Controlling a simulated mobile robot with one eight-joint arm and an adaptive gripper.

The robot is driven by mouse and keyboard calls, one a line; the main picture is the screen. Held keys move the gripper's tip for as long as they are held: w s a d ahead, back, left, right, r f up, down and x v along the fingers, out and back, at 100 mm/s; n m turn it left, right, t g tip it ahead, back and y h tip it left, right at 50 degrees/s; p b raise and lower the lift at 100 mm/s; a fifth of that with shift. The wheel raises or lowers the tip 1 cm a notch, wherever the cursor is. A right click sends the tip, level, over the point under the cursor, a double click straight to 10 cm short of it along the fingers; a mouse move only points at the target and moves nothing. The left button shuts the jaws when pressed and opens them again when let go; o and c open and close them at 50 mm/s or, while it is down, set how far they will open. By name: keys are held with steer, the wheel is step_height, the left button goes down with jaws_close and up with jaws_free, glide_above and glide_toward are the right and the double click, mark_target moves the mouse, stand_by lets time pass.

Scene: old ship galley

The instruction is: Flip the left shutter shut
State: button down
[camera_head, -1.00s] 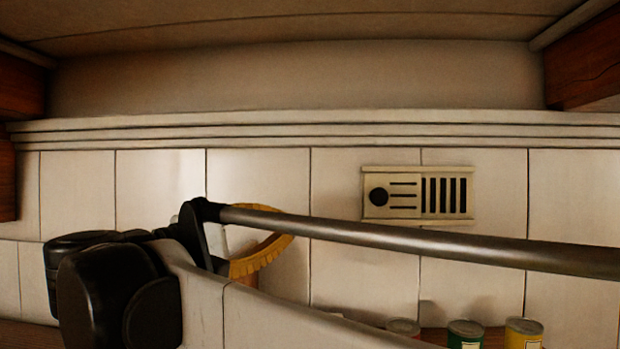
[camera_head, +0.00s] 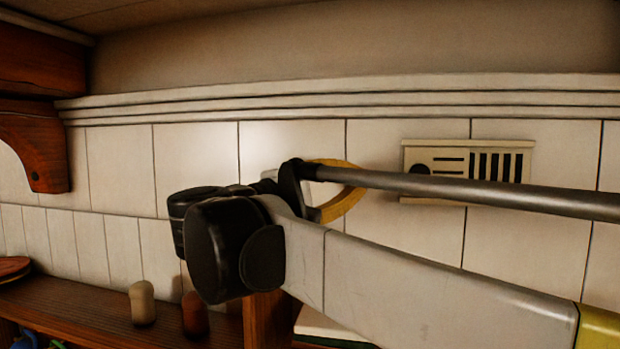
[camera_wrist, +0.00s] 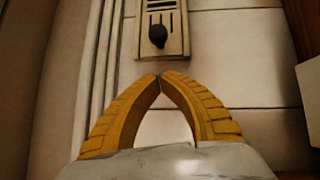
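I cannot make out any shutter in either view. My gripper (camera_wrist: 160,77) has two yellow ridged fingers whose tips meet in the wrist view, with nothing between them. In the head view my gripper (camera_head: 345,185) shows partly behind the arm, in front of the tiled wall. A cream wall panel (camera_head: 449,152) with dark slots is to the right of it, partly covered by the arm's rod. The panel also shows in the wrist view (camera_wrist: 175,35), just beyond the fingertips, with a black knob (camera_wrist: 158,36).
A wooden shelf (camera_head: 85,305) runs along the wall at lower left. A beige shaker (camera_head: 142,302) and a brown one (camera_head: 195,314) stand on it. A wooden bracket (camera_head: 40,150) sticks out at upper left. A moulded ledge (camera_head: 300,107) runs above the tiles.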

steer(key=d, duration=0.2)
steer(key=w+d+p, duration=0.1)
steer(key=d, duration=0.2)
steer(key=d+r+p, duration=0.1)
steer(key=d, duration=0.1)
steer(key=shift+w+d, duration=0.15)
steer(key=shift+w, duration=0.15)
steer(key=shift+s, duration=0.1)
glide_toward(463, 175)
steer(key=d, duration=0.2)
steer(key=w+d+r, duration=0.1)
steer(key=d, duration=0.2)
steer(key=shift+w+d+r, duration=0.25)
steer(key=shift+d, duration=0.15)
